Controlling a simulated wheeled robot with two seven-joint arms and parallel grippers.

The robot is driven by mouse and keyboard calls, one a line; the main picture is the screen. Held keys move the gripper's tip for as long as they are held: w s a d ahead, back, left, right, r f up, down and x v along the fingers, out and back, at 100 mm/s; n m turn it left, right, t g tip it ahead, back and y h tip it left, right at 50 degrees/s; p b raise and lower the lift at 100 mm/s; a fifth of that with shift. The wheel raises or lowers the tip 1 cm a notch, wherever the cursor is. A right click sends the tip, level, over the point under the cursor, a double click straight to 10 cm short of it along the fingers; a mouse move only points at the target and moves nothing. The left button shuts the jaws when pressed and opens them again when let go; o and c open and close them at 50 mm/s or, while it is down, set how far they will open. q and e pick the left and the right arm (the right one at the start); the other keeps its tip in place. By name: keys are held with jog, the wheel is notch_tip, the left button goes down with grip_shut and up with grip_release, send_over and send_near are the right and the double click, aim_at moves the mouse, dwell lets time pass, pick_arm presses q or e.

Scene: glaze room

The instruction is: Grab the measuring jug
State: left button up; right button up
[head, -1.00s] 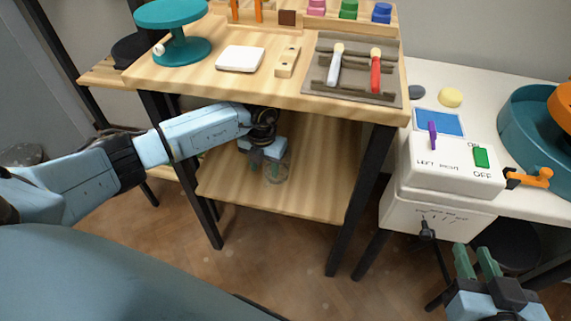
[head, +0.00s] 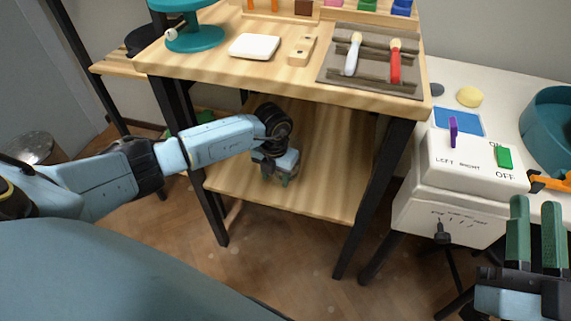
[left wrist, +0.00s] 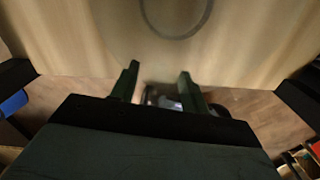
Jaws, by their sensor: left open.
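I take this for the jug. In the head view my left gripper and wrist hide most or all of it. My left gripper (head: 277,181) is low over the lower shelf, under the tabletop. In the left wrist view its two green fingers (left wrist: 159,78) are apart with nothing between them, and the outline lies beyond their tips. My right gripper (head: 535,208) is at the lower right, fingers apart and empty.
The lower shelf (head: 325,190) is otherwise bare. The wooden tabletop (head: 215,72) above and dark legs (head: 375,200) frame the opening. A white control box (head: 470,165) stands at the right, near my right gripper. A teal turntable (head: 195,38) stands on top.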

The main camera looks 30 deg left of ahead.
pick_arm(q)
jog(key=shift+f, duration=0.1)
jog(key=shift+c, duration=0.2)
grip_shut()
jog(key=shift+r, duration=0.2)
dwell(0.4)
